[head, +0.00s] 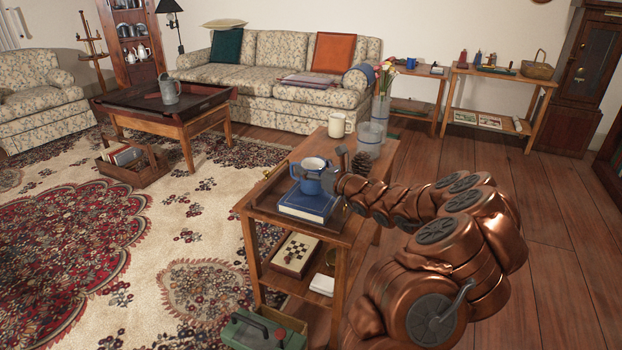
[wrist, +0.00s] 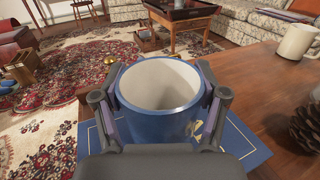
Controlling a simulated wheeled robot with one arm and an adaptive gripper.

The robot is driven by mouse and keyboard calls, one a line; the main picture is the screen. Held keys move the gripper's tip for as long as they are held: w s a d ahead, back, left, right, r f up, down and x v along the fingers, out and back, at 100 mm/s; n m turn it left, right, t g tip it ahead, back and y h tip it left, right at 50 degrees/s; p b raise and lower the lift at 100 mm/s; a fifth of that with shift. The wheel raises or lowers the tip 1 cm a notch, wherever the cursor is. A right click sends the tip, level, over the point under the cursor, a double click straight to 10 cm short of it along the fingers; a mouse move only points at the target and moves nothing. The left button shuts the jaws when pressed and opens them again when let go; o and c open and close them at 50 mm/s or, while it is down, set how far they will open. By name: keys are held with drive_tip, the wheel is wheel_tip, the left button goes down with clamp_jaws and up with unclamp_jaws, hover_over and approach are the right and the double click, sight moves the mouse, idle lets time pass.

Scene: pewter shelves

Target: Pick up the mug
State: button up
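A blue mug (head: 309,185) with a white inside is upright at the blue book (head: 306,206) on the near wooden side table. In the wrist view the mug (wrist: 150,128) fills the middle, and its inside looks empty. My gripper (wrist: 160,95) has one finger on each side of the mug, and both pads look pressed to its wall. Whether the mug's base touches the book is hidden. A cream mug (head: 340,125) stands farther back on the same table; it also shows at the right in the wrist view (wrist: 298,41).
A pinecone (head: 361,164) and a glass container (head: 370,138) stand to the right and behind on the table. A vase with flowers (head: 381,105) rises at its back corner. Space above the blue mug looks clear.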

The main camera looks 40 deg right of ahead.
drive_tip(key=c, duration=0.8)
drive_tip(key=shift+o, duration=0.2)
drive_tip(key=shift+r, duration=0.1)
drive_tip(key=s+a+r+b, duration=0.1)
drive_tip(key=s+a+b, duration=0.1)
drive_tip(key=s+a, duration=0.1)
drive_tip(key=s+a+r+b, duration=0.2)
drive_tip(key=s+a, duration=0.2)
drive_tip(key=s, duration=0.1)
drive_tip(key=s+a+r+b, duration=0.1)
drive_tip(key=s+a+b, duration=0.1)
drive_tip(key=s+a, duration=0.1)
drive_tip(key=shift+s+a+r, duration=0.15)
drive_tip(key=shift+s+r, duration=0.1)
drive_tip(key=shift+s, duration=0.25)
